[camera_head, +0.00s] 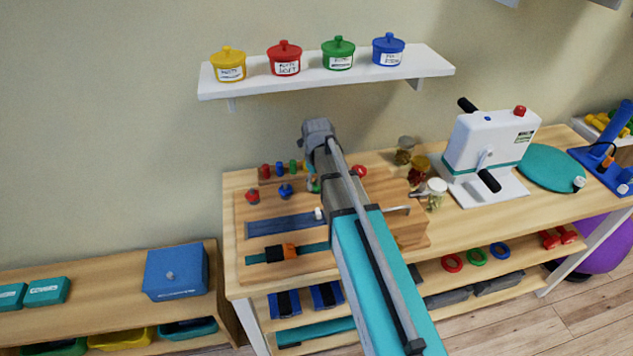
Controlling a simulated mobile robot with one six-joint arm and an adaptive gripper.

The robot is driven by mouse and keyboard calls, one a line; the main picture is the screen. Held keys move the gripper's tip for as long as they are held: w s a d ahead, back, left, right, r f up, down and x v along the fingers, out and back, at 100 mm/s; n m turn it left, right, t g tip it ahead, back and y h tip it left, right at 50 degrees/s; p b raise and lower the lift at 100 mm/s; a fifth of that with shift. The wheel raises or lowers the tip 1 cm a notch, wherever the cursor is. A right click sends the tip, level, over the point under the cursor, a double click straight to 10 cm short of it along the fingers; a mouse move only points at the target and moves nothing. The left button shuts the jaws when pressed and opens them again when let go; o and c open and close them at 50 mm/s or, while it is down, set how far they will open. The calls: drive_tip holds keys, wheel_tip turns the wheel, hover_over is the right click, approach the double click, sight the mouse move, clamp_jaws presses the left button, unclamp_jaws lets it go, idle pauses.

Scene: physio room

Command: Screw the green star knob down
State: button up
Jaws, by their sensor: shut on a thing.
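The green star knob (313,185) shows only as a small green sliver at the left edge of my arm, over the wooden board (241,228) on the bench. My arm reaches up from the bottom of the view and covers most of that spot. My gripper is hidden behind my own arm, so its fingers and their hold on the knob cannot be seen. A red star knob (252,196) and a blue star knob (286,191) stand on the board to the left of the green one.
A white shelf (430,66) with several lidded pots hangs above. A blue box (175,272) sits on the lower bench at left. Coloured pegs (279,168) stand along the board's back.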

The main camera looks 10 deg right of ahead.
drive_tip(key=shift+w, duration=0.15)
drive_tip(key=o, duration=1.2)
drive_tip(key=shift+c, duration=0.2)
drive_tip(key=shift+r, duration=0.1)
